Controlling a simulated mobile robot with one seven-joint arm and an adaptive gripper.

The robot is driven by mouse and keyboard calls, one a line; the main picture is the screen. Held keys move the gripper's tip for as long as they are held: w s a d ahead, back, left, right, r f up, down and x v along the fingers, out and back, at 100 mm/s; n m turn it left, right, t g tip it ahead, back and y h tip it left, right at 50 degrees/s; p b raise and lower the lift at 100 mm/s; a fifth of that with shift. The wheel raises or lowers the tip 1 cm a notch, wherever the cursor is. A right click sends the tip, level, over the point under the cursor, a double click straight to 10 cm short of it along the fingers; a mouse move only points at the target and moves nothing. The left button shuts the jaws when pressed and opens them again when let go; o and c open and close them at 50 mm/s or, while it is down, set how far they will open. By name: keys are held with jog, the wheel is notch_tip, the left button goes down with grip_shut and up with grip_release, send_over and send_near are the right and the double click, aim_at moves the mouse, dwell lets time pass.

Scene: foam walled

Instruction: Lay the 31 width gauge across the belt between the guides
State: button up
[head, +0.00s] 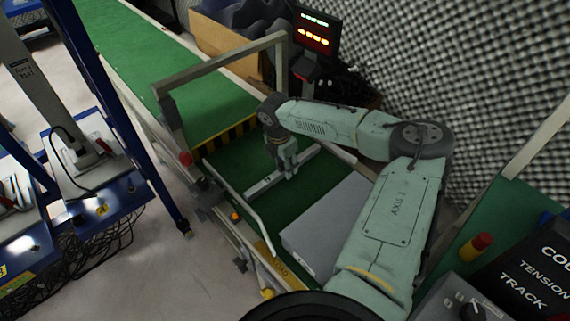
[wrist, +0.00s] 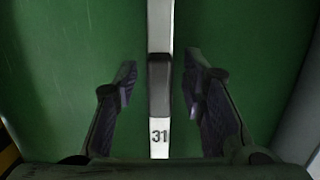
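The 31 width gauge (wrist: 160,132) is a pale bar with a darker middle section and the number 31 near its lower end in the wrist view. In the head view the gauge (head: 262,185) lies on the green belt (head: 228,165), partly hidden by my gripper. My gripper (wrist: 158,88) is open, with one finger on each side of the gauge's dark section and a gap on both sides. It also shows in the head view (head: 288,168), pointing down at the gauge. A pale bent guide rail (head: 252,218) runs along the belt's left side.
A grey box-like block (head: 325,228) stands on the belt nearer me. A grey frame (head: 222,66) arches over the belt beyond a yellow-black striped edge (head: 225,135). A lit display (head: 315,32) and a foam wall (head: 460,75) are beyond, to the right.

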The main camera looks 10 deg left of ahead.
aim_at(281, 164)
notch_tip(281, 164, up, 12)
jog(key=s+a, duration=0.1)
jog(key=shift+s, duration=0.25)
dwell(0.4)
